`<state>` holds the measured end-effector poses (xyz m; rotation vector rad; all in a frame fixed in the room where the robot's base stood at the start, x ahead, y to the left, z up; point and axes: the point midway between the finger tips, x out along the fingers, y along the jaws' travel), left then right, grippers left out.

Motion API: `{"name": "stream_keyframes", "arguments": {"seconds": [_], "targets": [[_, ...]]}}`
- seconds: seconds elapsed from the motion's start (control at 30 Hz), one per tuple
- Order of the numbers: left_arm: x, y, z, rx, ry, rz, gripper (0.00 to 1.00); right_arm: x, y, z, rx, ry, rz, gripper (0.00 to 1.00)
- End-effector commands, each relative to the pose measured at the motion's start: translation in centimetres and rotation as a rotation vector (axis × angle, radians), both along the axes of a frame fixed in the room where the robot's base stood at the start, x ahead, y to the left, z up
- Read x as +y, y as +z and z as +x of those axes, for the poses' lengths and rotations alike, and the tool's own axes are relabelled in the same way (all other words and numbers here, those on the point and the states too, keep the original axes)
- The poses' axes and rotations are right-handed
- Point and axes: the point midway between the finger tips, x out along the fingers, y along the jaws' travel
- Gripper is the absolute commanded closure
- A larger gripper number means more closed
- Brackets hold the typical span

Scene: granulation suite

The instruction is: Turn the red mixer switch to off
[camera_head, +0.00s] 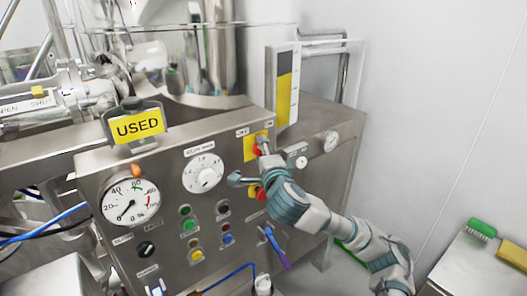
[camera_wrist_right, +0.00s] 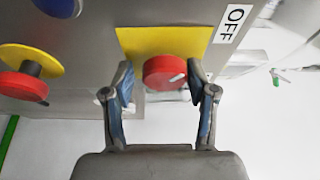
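The red mixer switch (camera_head: 258,150) is on a yellow plate (camera_head: 248,143) on the steel panel in the head view, partly hidden by my right gripper (camera_head: 251,165). In the right wrist view the red switch (camera_wrist_right: 165,72) is a round knob with a short pale mark at its right side. The yellow plate (camera_wrist_right: 160,42) is behind it, and an OFF label (camera_wrist_right: 235,24) is at the upper right. My left gripper is not in view.
A red button on a round yellow base (camera_wrist_right: 22,85) is left of the switch in the wrist view. The panel (camera_head: 165,175) also has dials, coloured buttons and a purple-handled lever (camera_head: 277,250). A side table (camera_head: 475,265) is at lower right.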

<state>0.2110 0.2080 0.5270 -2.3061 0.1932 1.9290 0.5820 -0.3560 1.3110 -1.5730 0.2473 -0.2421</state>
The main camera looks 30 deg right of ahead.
Motion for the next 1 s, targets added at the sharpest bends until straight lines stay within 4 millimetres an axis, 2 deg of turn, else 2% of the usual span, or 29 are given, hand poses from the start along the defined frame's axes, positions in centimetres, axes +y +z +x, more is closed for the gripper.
{"name": "stream_keyframes", "arguments": {"seconds": [0.33,0.43,0.57,0.8,1.0], "targets": [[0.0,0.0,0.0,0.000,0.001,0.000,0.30,-0.1,0.2,-0.3,-0.006,-0.002,0.002,0.30],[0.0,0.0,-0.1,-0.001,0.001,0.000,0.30,0.1,0.2,-1.0,-0.006,-0.001,0.001,0.30],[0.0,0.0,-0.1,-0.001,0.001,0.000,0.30,0.8,0.2,-3.2,-0.007,-0.001,-0.001,0.30],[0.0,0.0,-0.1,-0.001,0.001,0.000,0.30,2.5,0.1,-8.3,-0.006,0.001,0.000,0.30],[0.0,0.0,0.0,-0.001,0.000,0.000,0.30,3.4,-0.1,-10.7,-0.004,0.001,0.002,0.30]]}}
